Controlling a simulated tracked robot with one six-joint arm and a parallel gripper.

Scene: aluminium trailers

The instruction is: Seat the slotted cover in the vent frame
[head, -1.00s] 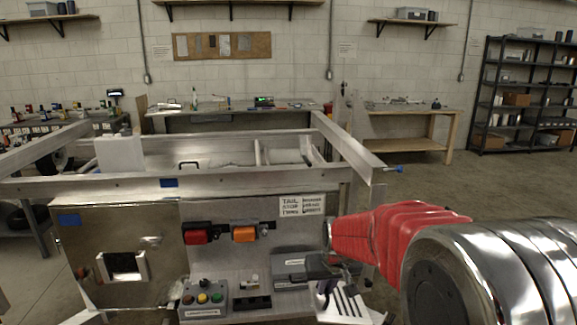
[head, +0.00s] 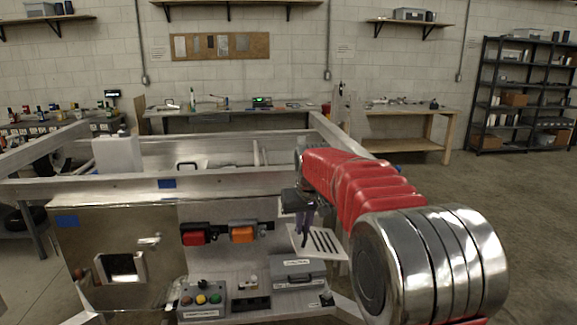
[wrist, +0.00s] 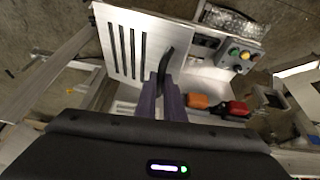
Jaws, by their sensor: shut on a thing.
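The slotted cover (head: 335,251), a pale plate with dark parallel slots, hangs tilted in my gripper (head: 306,226) in the head view. It also fills the upper left of the wrist view (wrist: 155,24). The purple fingers of my gripper (wrist: 160,82) are shut on a dark curved handle on the cover. The vent frame (head: 101,270) is a light square rim around a dark opening, on the metal panel at left. The cover is well to the right of the frame, apart from it.
Red (head: 194,234) and orange (head: 243,233) lamps stick out of the panel between the cover and the frame. Below them are a button box (head: 201,301) and a grey case (head: 298,274). The trailer's aluminium rail (head: 230,181) runs above.

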